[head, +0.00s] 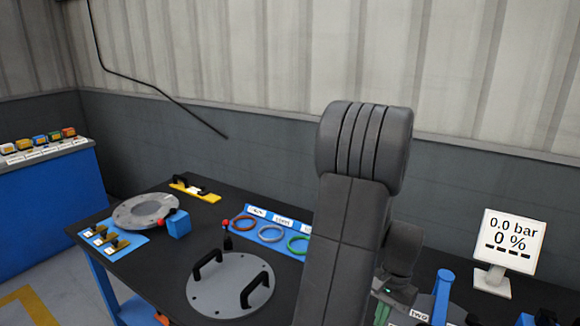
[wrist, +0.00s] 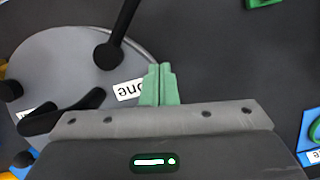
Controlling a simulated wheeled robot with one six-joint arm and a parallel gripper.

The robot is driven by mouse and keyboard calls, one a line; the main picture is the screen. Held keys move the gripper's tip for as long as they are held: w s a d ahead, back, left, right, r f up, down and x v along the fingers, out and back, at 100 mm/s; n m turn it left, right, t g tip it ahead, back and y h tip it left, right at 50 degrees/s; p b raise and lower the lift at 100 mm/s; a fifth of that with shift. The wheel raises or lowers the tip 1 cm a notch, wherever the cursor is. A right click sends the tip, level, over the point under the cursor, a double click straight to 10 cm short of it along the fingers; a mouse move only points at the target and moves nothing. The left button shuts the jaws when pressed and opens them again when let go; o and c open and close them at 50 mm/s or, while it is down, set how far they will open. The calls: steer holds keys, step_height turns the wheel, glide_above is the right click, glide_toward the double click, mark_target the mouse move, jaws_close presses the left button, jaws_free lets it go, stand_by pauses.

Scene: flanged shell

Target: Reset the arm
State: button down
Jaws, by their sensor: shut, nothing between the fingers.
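My arm rises in the middle of the head view and bends over at the top. My gripper shows in the wrist view (wrist: 160,84), with its two green fingers together and nothing between them. It is above the dark table top, beside a grey round plate (wrist: 60,60) with black handles. In the head view the fingers are mostly hidden behind my arm.
On the dark table (head: 150,267) are a grey flanged ring (head: 135,212), a lid with two black handles (head: 230,290), coloured rings on a blue board (head: 270,234) and a yellow tool (head: 192,187). A blue bench (head: 50,205) stands left.

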steer(key=s+a+r+n+h+b, duration=0.2)
steer(key=a+r+n, duration=0.2)
steer(key=r+n, duration=0.75)
step_height(320, 180, down, 7)
steer(key=s+m, duration=0.2)
steer(key=w+d+f+m+p, duration=0.1)
steer(key=m, duration=0.3)
steer(key=w+d+f+m+y+p, duration=0.1)
steer(key=w+d+f+m, duration=0.1)
steer(key=m, duration=0.1)
steer(key=w+d+f+m+y, duration=0.1)
steer(key=d+m, duration=0.1)
steer(key=m, duration=0.2)
steer(key=shift+w+d+f+m+p, duration=0.15)
steer(key=shift+f+m+p, duration=0.05)
steer(key=shift+m+p, duration=0.2)
steer(key=d, duration=0.1)
steer(key=w+d, duration=0.1)
steer(key=w+d+b, duration=0.1)
steer(key=shift+d+r+m+t, duration=0.1)
steer(key=shift+r+m+t, duration=0.15)
steer(key=shift+r+t, duration=0.1)
steer(key=shift+w+d+r, duration=0.15)
steer(key=shift+d+r, duration=0.05)
steer(key=shift+r, duration=0.1)
